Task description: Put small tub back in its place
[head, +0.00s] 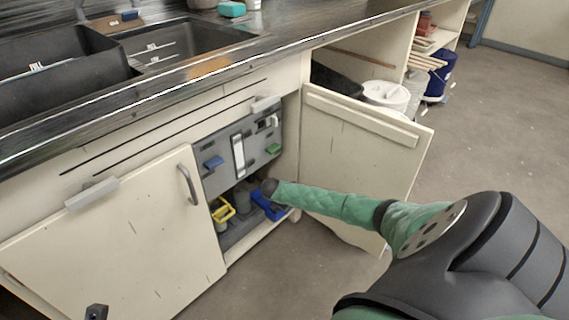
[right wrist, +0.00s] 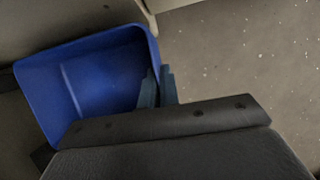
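The small tub is likely the blue open-topped tub (head: 268,206) low in the open cabinet under the sink. It fills the left of the right wrist view (right wrist: 92,85), where it looks empty. My right arm reaches into the cabinet. In the right wrist view my right gripper (right wrist: 157,88) has one finger inside the tub and one outside, closed on its right wall. In the head view the fingertips are hidden behind the wrist. A dark tip of my left gripper (head: 96,312) shows at the bottom left; its fingers cannot be made out.
A yellow tub (head: 222,212) stands left of the blue one on the cabinet floor. A grey panel (head: 240,150) hangs above them. The sink counter (head: 270,50) runs above.

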